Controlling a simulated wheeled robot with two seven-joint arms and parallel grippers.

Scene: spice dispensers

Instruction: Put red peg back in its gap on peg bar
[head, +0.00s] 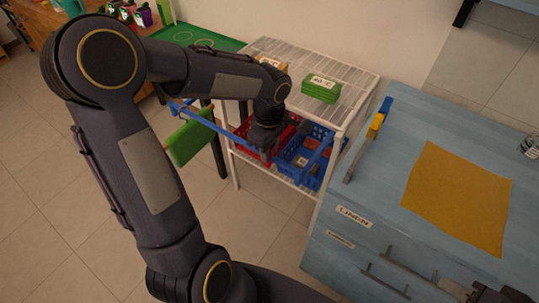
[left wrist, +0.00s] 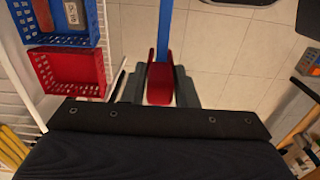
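In the left wrist view, a red piece, which looks like the red peg (left wrist: 160,84), sits between the fingers of my left gripper (left wrist: 160,92). The fingers flank it closely on both sides. In the head view my left gripper (head: 266,140) points down in front of the wire rack, and the peg there is hidden. A grey bar with a blue and a yellow piece, apparently the peg bar (head: 355,157), lies along the left edge of the blue cabinet top; its near part is bare. My right gripper (head: 490,294) is partly cut off at the lower right, its opening unclear.
The white wire rack (head: 345,76) carries a green stack (head: 321,88) on top and a blue basket (head: 297,160) and red basket (left wrist: 68,70) below. A blue rail (head: 232,135) and green panel (head: 190,142) are beside my left arm. An orange mat (head: 458,198) lies on the cabinet.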

